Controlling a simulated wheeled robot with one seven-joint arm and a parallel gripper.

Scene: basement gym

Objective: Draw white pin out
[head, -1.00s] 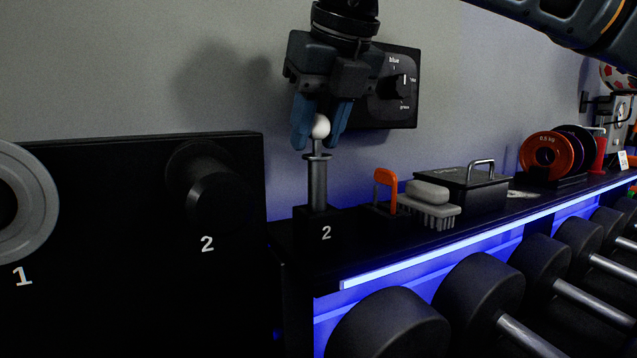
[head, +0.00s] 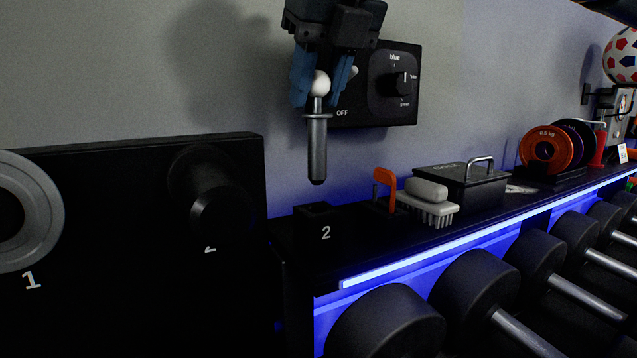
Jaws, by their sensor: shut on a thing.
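The white pin (head: 317,145) has a round white knob, a collar and a grey metal shaft. It hangs upright from my gripper (head: 321,88), whose blue fingers are shut on the white knob. The pin's tapered lower tip is clear of the black block marked 2 (head: 317,228), which stands below it on the shelf. A gap shows between the tip and the block's top.
A black board with pegs 1 and 2 (head: 120,270) stands at left. A dial box (head: 392,85) is on the wall behind my gripper. An orange-handled item (head: 384,180), a grey brush (head: 428,205) and a black lidded box (head: 465,185) sit right of the block. Dumbbells (head: 480,295) lie in front.

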